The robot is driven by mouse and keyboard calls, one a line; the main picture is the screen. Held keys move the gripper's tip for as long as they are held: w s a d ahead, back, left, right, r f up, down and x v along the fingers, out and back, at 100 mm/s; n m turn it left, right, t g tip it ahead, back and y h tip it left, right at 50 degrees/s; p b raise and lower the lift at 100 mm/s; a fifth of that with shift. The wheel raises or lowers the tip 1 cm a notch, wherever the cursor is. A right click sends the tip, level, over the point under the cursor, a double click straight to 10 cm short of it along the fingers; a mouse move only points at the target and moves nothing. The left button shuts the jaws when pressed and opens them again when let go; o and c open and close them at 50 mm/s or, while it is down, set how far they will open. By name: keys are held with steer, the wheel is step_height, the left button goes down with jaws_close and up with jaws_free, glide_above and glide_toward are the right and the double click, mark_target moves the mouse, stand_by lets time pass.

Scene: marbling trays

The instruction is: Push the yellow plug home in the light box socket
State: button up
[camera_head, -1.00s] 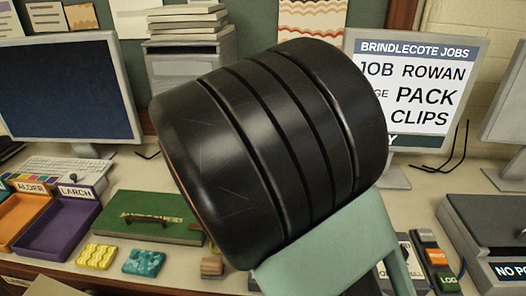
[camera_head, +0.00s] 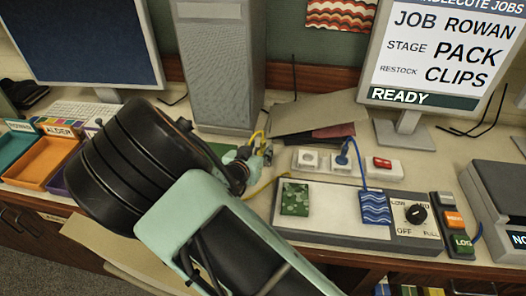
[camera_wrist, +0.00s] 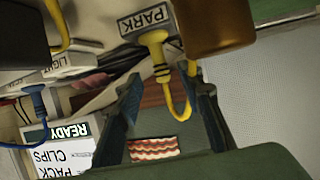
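The yellow plug (camera_wrist: 154,46) sits at a holder labelled PARK in the wrist view, with its yellow cord looping below. In the head view the yellow plug (camera_head: 256,138) shows just beyond my gripper (camera_head: 243,163). My gripper (camera_wrist: 168,88) has its two dark fingers spread, with no plug between them; the plug is ahead of the fingertips. A socket block labelled LIGHT (camera_wrist: 46,73) is at left in the wrist view. In the head view a white socket (camera_head: 308,158) looks empty; beside it a socket holds a blue plug (camera_head: 342,158).
The light box (camera_head: 335,198) bears a green tile (camera_head: 295,198) and a blue tile (camera_head: 375,207), with a dial at right. A red switch (camera_head: 382,163) stands behind it. A grey tower (camera_head: 220,65) stands close behind my gripper. A brown block (camera_wrist: 215,25) overhangs in the wrist view.

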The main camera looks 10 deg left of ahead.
mark_target(262, 145)
steer(key=shift+x, duration=2.35)
steer(key=shift+a, duration=0.1)
jaws_close()
